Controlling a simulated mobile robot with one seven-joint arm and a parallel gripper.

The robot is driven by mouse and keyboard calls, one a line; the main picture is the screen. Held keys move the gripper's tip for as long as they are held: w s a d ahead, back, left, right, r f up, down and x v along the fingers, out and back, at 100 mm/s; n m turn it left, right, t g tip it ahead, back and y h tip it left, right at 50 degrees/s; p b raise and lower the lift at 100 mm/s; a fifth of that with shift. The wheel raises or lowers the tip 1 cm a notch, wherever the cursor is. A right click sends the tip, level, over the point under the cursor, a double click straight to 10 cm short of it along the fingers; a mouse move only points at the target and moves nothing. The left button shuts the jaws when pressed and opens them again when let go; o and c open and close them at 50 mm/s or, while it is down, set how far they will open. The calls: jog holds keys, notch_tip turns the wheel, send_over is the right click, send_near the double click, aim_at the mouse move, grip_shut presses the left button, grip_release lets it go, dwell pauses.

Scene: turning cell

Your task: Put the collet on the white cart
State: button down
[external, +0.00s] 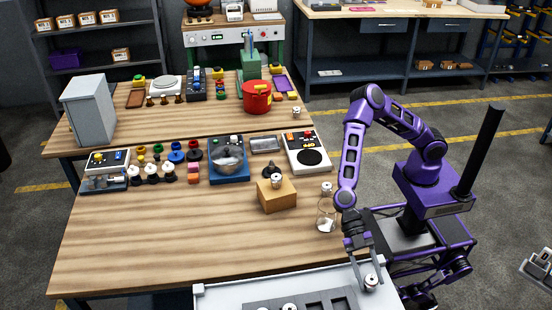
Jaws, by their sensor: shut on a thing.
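My gripper (367,276) points down at the lower right and is shut on a small silver collet (371,283). The collet is over the right end of the white cart (225,291), whose top shows along the bottom edge of the view. I cannot tell whether the collet touches the cart top or hangs just above it. Similar small silver pieces stand on a cardboard box (276,198) and above a glass flask (326,213) on the wooden table.
A dark grey insert (330,301) with recesses lies on the cart, cut off by the frame. The wooden table (160,240) is clear at its front left. A blue machine with a bowl (228,162) and a red pot (257,97) stand further back.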

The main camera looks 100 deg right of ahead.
jog(key=shift+f, duration=0.2)
jog(key=shift+c, duration=1.4)
grip_release()
jog(key=shift+r, duration=0.1)
jog(key=shift+r, duration=0.2)
jog(key=v, duration=0.7)
jog(key=shift+d, duration=0.2)
jog(key=shift+r, duration=0.1)
